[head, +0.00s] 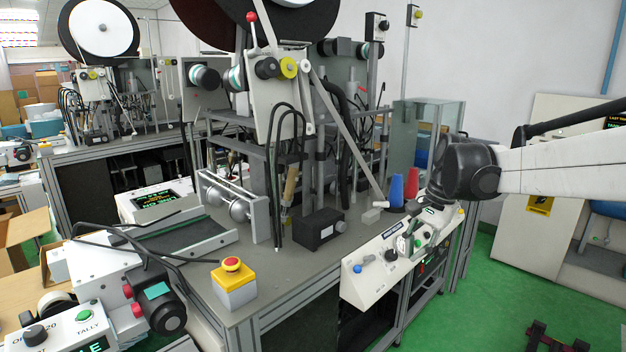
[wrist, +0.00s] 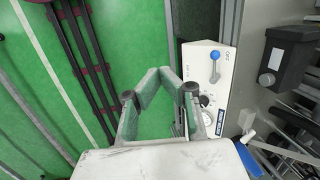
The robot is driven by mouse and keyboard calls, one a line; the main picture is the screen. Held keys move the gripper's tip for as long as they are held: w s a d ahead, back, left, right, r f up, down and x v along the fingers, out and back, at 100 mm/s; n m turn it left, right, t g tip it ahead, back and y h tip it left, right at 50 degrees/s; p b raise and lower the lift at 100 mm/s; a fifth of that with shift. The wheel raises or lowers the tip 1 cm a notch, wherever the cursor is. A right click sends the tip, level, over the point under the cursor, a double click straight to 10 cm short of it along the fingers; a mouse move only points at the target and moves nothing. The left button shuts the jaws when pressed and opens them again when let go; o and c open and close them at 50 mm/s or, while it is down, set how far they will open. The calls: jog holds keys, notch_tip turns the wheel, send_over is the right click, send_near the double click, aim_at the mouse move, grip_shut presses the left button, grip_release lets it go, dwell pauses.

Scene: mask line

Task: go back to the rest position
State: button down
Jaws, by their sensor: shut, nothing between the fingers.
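My gripper (head: 416,241) hangs at the end of my arm, which reaches in from the right in the head view. It is in front of the right part of the white control panel (head: 375,286) at the bench's front edge. In the wrist view my gripper (wrist: 158,76) has its fingertips together with nothing between them. Green floor shows below them, and the white panel (wrist: 202,62) with a blue switch (wrist: 214,66) is just right of them. In the head view the gripper hides some panel controls, and I cannot tell whether it touches the panel.
A white cabinet (head: 540,230) stands at the right. Green floor (head: 500,310) is open between bench and cabinet.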

jog(key=s+a+f+n+t+h, duration=0.1)
jog(key=s+n+t, duration=0.2)
jog(key=s, duration=1)
jog(key=s+a+f+n+t+h, duration=0.1)
jog(key=s+n, duration=0.4)
jog(key=s, duration=0.8)
jog(key=shift+s+a+n+t+h+p, duration=0.35)
jog(key=shift+a+t, duration=0.1)
jog(key=shift+t, duration=0.65)
